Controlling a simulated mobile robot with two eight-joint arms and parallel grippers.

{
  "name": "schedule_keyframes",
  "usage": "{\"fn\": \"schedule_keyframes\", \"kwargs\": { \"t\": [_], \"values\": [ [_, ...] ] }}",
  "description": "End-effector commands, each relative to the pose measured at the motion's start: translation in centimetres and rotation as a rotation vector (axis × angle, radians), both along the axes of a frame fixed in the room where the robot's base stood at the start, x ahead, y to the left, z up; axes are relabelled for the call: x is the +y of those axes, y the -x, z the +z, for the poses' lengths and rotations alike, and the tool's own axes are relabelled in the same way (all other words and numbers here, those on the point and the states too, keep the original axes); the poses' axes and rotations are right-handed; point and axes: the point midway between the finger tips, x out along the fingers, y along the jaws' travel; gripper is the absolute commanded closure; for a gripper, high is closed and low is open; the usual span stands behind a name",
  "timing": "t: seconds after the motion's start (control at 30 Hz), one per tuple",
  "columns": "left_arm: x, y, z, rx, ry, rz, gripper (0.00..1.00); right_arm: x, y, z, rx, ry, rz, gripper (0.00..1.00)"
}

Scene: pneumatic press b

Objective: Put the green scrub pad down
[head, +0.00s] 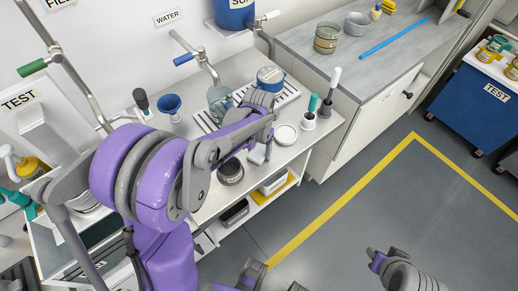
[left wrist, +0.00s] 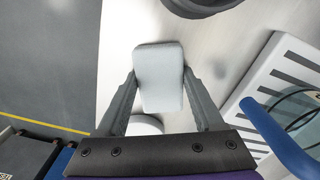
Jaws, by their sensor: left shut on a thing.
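My left gripper (left wrist: 160,95) is shut on a pale grey-white pad (left wrist: 158,75), held between its two fingers. No green shows on the pad's visible face. In the head view the pad (head: 257,154) hangs under my left gripper (head: 262,143), over the pale worktop (head: 203,208) near its front edge. I cannot tell whether the pad touches the worktop. A dark round dish (head: 230,172) is just left of it, and a white round dish (head: 285,134) is to its right. At lower right, what seems to be my right gripper (head: 376,260) is over the floor; its jaws are unclear.
A slotted white rack (left wrist: 285,80) lies beside my left gripper. White holders with upright brushes (head: 309,121) stand at the worktop's right end. A blue funnel (head: 171,105) and a tap (head: 200,60) are behind. Some bare worktop shows around the dark dish. The floor in front is clear.

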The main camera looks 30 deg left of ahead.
Motion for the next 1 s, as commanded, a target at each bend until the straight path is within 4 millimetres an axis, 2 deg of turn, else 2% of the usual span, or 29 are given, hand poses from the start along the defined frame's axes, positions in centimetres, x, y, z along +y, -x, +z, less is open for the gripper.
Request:
{"fn": "schedule_keyframes", "kwargs": {
  "t": [0.33, 0.37, 0.5, 0.83, 1.0],
  "values": [
    [0.0, 0.0, -0.4, 0.0, 0.0, 0.0, 0.92, 0.0, 0.1, -0.4, 0.002, 0.0, 0.0, 0.61],
    [0.0, 0.0, -0.4, 0.0, 0.0, 0.0, 0.28, 0.0, 0.1, -0.3, 0.001, 0.0, 0.0, 0.61],
    [0.0, 0.0, -0.3, 0.0, 0.0, 0.0, 0.02, 0.0, 0.1, -0.3, 0.001, 0.0, 0.0, 0.61],
    [0.0, 0.0, -0.1, 0.0, 0.0, 0.0, 0.01, 0.0, 0.0, -0.1, 0.0, 0.0, 0.0, 0.61],
    [0.0, 0.0, 1.9, -0.001, 0.0, 0.0, 0.01, 0.0, -0.1, 0.3, -0.001, 0.0, 0.0, 0.61]
  ]
}}
